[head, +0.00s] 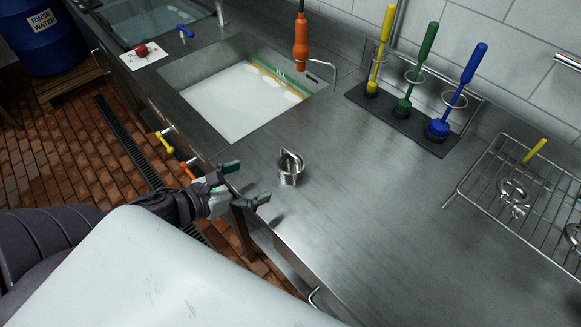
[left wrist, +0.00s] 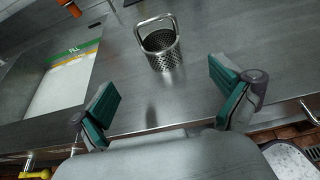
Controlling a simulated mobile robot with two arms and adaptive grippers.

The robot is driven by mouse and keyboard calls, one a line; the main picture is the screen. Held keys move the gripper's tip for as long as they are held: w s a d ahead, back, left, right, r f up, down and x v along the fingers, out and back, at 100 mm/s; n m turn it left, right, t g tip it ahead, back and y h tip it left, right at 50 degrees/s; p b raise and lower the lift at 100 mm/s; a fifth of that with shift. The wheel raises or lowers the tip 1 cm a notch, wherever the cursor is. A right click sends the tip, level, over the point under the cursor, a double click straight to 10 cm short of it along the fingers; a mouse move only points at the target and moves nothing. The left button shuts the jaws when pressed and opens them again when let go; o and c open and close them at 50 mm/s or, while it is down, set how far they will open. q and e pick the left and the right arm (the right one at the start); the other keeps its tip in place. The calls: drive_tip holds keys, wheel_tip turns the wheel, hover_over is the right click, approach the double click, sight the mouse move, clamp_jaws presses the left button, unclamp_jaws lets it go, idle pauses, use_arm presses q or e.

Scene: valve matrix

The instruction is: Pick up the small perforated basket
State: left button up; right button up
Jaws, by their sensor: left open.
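The small perforated basket (head: 289,171) is a shiny metal cup with a raised loop handle. It stands upright on the steel counter (head: 340,215), right of the sink. In the left wrist view the basket (left wrist: 161,52) is ahead of my left gripper (left wrist: 170,98), roughly between the lines of its two teal-padded fingers. My left gripper (head: 247,185) is open and empty near the counter's front edge, a short way left of the basket and not touching it. My right gripper is not in view.
A sink (head: 235,100) filled with white foam or liquid lies behind and left of the basket. Yellow, green and blue brushes (head: 462,90) stand in a rack at the back. A wire rack (head: 520,195) with metal parts is at right. The counter around the basket is clear.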

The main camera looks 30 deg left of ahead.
use_arm(q)
approach(291, 165)
drive_tip(key=shift+w+d+r, duration=0.4)
drive_tip(key=shift+d, duration=0.15)
drive_tip(key=shift+w+d+r, duration=0.4)
drive_tip(key=shift+d, duration=0.15)
drive_tip(key=p+x, duration=0.1)
drive_tip(key=x, duration=0.1)
drive_tip(key=p+x, duration=0.1)
drive_tip(key=x, duration=0.1)
drive_tip(key=shift+w+d+r, duration=0.15)
drive_tip(key=shift+w+d, duration=0.05)
drive_tip(key=shift+d, duration=0.05)
drive_tip(key=shift+w+d+f, duration=0.2)
drive_tip(key=shift+w+f, duration=0.15)
drive_tip(key=shift+w, duration=0.1)
drive_tip(key=c, duration=1.3)
